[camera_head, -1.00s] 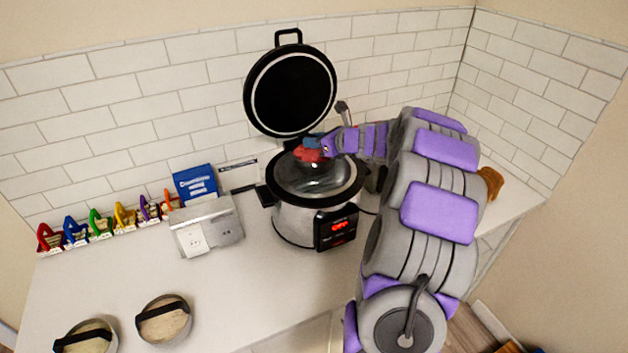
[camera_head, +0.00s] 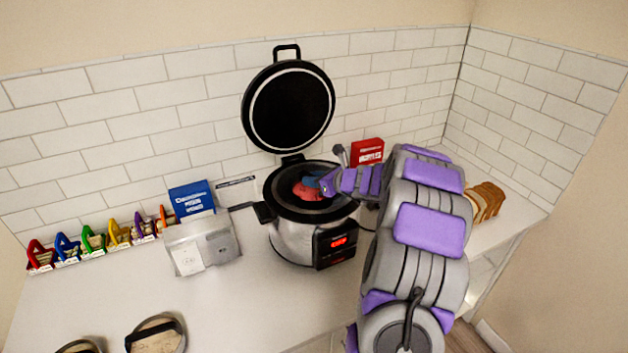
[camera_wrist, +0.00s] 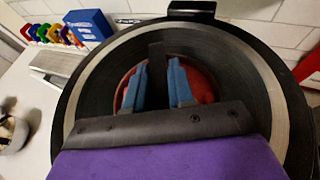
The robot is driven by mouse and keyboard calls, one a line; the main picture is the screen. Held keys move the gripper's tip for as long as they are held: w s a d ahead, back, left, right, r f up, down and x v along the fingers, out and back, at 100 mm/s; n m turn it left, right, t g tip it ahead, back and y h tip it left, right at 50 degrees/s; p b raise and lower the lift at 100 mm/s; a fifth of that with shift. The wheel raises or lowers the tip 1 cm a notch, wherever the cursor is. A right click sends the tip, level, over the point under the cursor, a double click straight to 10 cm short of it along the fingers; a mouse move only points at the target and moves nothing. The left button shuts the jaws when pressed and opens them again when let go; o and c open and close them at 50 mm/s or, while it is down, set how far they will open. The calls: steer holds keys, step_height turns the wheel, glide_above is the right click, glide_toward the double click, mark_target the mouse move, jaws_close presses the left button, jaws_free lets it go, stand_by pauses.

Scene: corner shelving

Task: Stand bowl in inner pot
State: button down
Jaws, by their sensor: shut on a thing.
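The cooker (camera_head: 292,240) stands open on the counter with its black lid (camera_head: 290,108) raised behind it. Its dark round inner pot (camera_wrist: 245,75) fills much of the wrist view. A red rounded thing, which I take as the bowl (camera_head: 306,192), is down inside the pot opening; it also shows in the wrist view (camera_wrist: 203,85). My gripper (camera_head: 318,182), with blue fingers, reaches into the opening from the right and is shut on the bowl. In the wrist view the gripper (camera_wrist: 160,75) hides part of the bowl. I cannot tell whether the bowl touches the pot floor.
A red box (camera_head: 366,151) and bread (camera_head: 487,200) stand right of the cooker, near my arm. A grey appliance (camera_head: 201,243), a blue box (camera_head: 193,199) and several coloured clips (camera_head: 93,238) are left. The front-left counter holds round lidded containers (camera_head: 157,335).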

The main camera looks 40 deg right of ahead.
steer(key=shift+f, duration=0.6)
steer(key=c, duration=1)
jaws_free()
steer(key=shift+o, duration=0.2)
steer(key=shift+r, duration=0.1)
